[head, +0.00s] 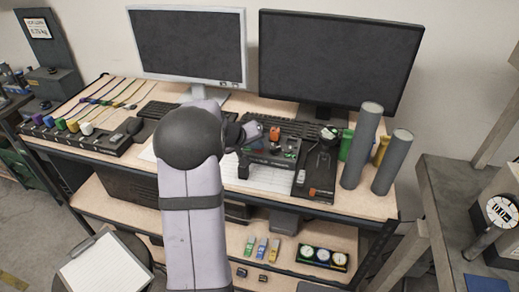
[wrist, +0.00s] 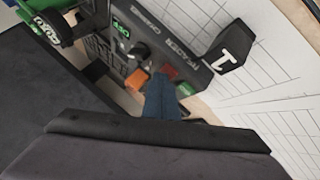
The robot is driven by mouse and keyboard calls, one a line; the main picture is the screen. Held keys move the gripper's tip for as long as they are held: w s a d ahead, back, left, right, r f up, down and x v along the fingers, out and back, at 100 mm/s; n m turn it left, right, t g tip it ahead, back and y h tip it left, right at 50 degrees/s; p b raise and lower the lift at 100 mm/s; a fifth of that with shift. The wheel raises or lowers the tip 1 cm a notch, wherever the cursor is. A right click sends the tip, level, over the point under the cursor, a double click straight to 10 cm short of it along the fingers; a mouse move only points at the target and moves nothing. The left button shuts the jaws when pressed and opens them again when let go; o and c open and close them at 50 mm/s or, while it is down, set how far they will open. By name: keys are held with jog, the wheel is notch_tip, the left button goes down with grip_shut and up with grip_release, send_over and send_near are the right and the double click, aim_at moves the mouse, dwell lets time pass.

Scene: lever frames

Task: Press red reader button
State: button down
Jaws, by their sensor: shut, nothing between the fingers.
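The reader unit is a dark grey box lettered "READER" (wrist: 193,58) in the wrist view, with a small green display and a black knob. A small dark red button (wrist: 170,72) shows on it, with a green button (wrist: 186,89) beside it. My gripper (wrist: 161,84) is shut and empty. Its blue-grey fingertips are over the panel, just beside the red button and partly in front of the panel. I cannot tell whether they touch it. In the head view the unit (head: 268,158) sits on the desk, and my arm hides part of the area.
An orange part (wrist: 135,80) and a black block marked "1" (wrist: 229,50) are close to the fingers. Two monitors (head: 190,45) stand behind. Grey cylinders (head: 362,145) stand at the right. White paper sheets (head: 262,178) lie in front of the unit.

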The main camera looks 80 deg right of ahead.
jog(key=shift+r+p, duration=0.3)
jog(key=shift+r, duration=0.4)
notch_tip(320, 180, up, 5)
jog(key=p, duration=0.3)
dwell(0.3)
dwell(0.7)
jog(key=w+a+f+n+t+y, duration=0.2)
jog(key=w+a+n, duration=0.1)
jog(key=w+a, duration=0.8)
jog(key=w+a+f+n+t+y, duration=0.1)
jog(key=w+a+f+n+y, duration=0.1)
jog(key=w+a, duration=0.9)
jog(key=s+a+f+n+y, duration=0.1)
jog(key=s+a+n, duration=0.1)
jog(key=a, duration=0.9)
jog(key=s+a+f+n+y, duration=0.1)
jog(key=s+a+n+y, duration=0.1)
jog(key=a, duration=1)
jog(key=s+a+f+n+y, duration=0.1)
jog(key=s+a+f+n, duration=0.1)
jog(key=a, duration=1)
jog(key=shift+s+n+y, duration=0.4)
jog(key=shift+s+n, duration=0.4)
jog(key=shift+s, duration=0.45)
